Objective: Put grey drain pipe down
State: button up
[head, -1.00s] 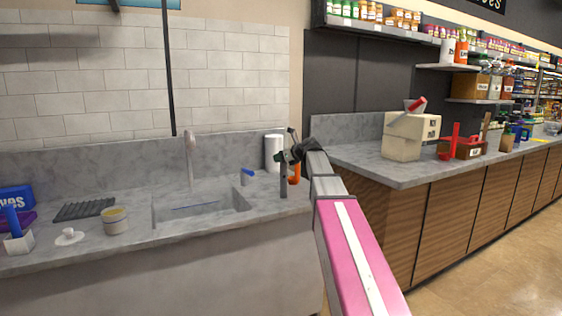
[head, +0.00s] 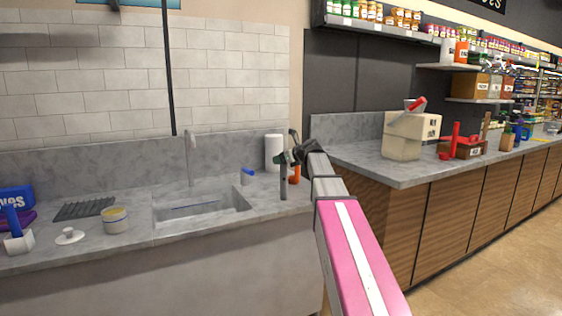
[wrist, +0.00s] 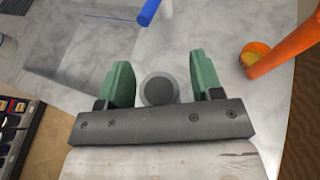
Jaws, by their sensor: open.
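The grey drain pipe (head: 283,185) stands upright on the stone counter (head: 262,205), right of the sink basin, in the head view. In the wrist view I look down on its round grey end (wrist: 159,90), between the two green fingers. My gripper (wrist: 162,78) is open around the pipe, with a gap visible on each side. In the head view my gripper (head: 286,158) is at the pipe's top. The pipe's foot is hidden in the wrist view.
An orange object (head: 295,174) stands close to the right of the pipe. A blue-and-grey piece (head: 246,175) stands to its left, near the sink (head: 200,206). A white roll (head: 273,153) is behind. The counter in front of the pipe is clear.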

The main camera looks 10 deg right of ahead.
jog(key=v, duration=1.1)
jog(key=shift+r, duration=0.15)
jog(key=shift+s+d, duration=0.1)
